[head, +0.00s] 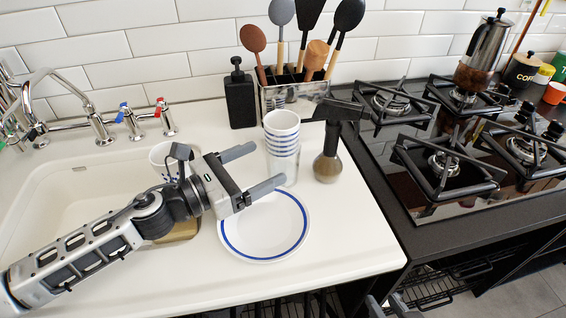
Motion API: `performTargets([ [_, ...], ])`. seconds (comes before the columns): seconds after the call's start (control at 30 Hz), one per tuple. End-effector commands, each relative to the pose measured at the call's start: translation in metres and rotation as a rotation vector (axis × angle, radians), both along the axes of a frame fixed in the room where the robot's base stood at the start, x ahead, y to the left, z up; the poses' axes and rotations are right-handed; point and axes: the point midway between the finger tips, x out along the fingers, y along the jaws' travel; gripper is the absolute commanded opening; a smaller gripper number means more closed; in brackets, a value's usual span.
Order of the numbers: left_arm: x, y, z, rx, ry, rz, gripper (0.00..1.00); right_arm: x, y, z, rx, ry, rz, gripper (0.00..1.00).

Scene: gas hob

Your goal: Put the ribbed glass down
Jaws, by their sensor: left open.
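A clear glass (284,168) stands upright on the white counter, behind a plate. Its ribbing is too small to make out. A stack of white cups with blue bands (283,128) rises above it; I cannot tell whether the stack sits in the glass or behind it. My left gripper (270,162) is open, its two fingers pointing right toward the glass. The near finger overlaps the glass's lower part in the picture; contact is unclear. Two grey tips at the bottom edge may be my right gripper (386,305); its state is unclear.
A blue-rimmed plate (264,240) lies in front of the glass. A dark-handled brush or bottle (328,165) stands to its right. A utensil holder (292,98) and black dispenser (240,95) stand behind. The sink (80,190) is left, the gas hob (450,150) right. The front-right counter is clear.

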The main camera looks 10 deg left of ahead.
Motion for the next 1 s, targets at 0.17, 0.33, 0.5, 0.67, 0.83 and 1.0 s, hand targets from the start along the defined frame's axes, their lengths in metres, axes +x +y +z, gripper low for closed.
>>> performTargets([
  [0.17, 0.022, -0.018, 0.011, -0.001, -0.004, 0.0, 0.82, 0.001, -0.001, 0.011, -0.001, 0.004, -0.003, 0.31],
  [0.33, 0.033, -0.03, 0.007, -0.001, -0.001, 0.0, 0.82, 0.002, -0.002, 0.01, -0.01, 0.003, -0.003, 0.31],
  [0.5, 0.033, -0.031, 0.005, 0.0, 0.0, -0.001, 0.82, 0.003, -0.002, 0.007, -0.014, 0.006, -0.003, 0.31],
  [0.67, 0.033, -0.031, 0.005, 0.0, 0.0, 0.0, 0.57, 0.003, -0.002, 0.007, -0.014, 0.006, -0.003, 0.31],
  [0.83, 0.033, -0.031, 0.007, -0.001, -0.002, -0.001, 0.27, 0.003, -0.002, 0.007, -0.014, 0.006, -0.003, 0.31],
  [1.0, 0.033, -0.03, 0.007, -0.001, -0.002, -0.001, 0.23, 0.002, -0.002, 0.008, -0.013, 0.007, -0.003, 0.31],
])
